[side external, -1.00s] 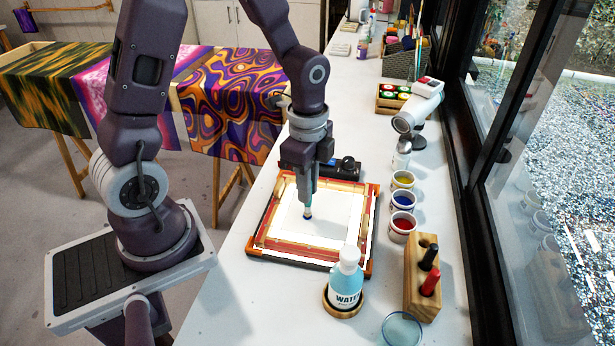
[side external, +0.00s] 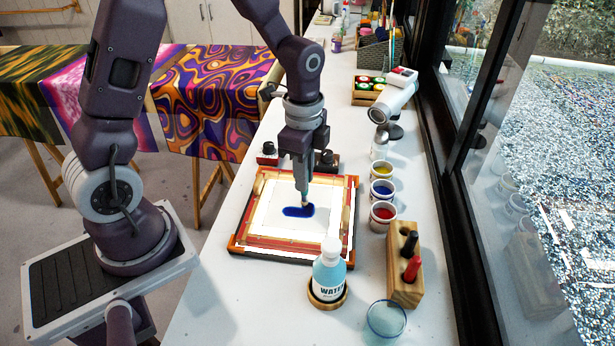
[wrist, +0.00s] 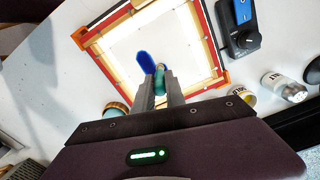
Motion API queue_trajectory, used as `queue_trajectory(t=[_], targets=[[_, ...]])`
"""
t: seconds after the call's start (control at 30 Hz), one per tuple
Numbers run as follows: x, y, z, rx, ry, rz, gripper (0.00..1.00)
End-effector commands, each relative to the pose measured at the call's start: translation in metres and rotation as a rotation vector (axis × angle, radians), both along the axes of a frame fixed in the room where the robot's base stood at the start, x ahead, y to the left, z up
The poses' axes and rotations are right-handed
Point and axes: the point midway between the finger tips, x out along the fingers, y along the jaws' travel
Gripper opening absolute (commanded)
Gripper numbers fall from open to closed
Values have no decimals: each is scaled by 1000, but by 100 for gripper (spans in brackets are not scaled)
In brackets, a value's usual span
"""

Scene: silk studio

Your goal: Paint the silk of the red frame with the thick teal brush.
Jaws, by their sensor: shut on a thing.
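The red frame (side external: 351,212) lies flat on the white table, with white silk (side external: 275,196) stretched inside it. My gripper (side external: 303,188) points down over the silk and is shut on the thick teal brush (wrist: 159,82), mostly hidden between the fingers. The brush tip is at the right end of a short dark blue stroke (side external: 296,212) on the silk and seems to touch it. The rest of the silk looks white.
Yellow (side external: 380,168), blue (side external: 382,189) and red (side external: 383,214) paint cups stand right of the frame. A water bottle (side external: 329,272), a wooden holder (side external: 403,285) and a glass dish (side external: 386,319) stand in front. A control box (wrist: 243,40) sits behind the frame.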

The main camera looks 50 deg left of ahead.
Motion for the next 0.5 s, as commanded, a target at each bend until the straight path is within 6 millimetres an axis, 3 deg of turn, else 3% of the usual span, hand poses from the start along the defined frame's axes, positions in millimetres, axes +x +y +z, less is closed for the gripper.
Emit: queue_trajectory(t=[0.43,0.5], targets=[[-23,23,0,1,-1,3,0],[-18,26,0,0,-2,1,0]])
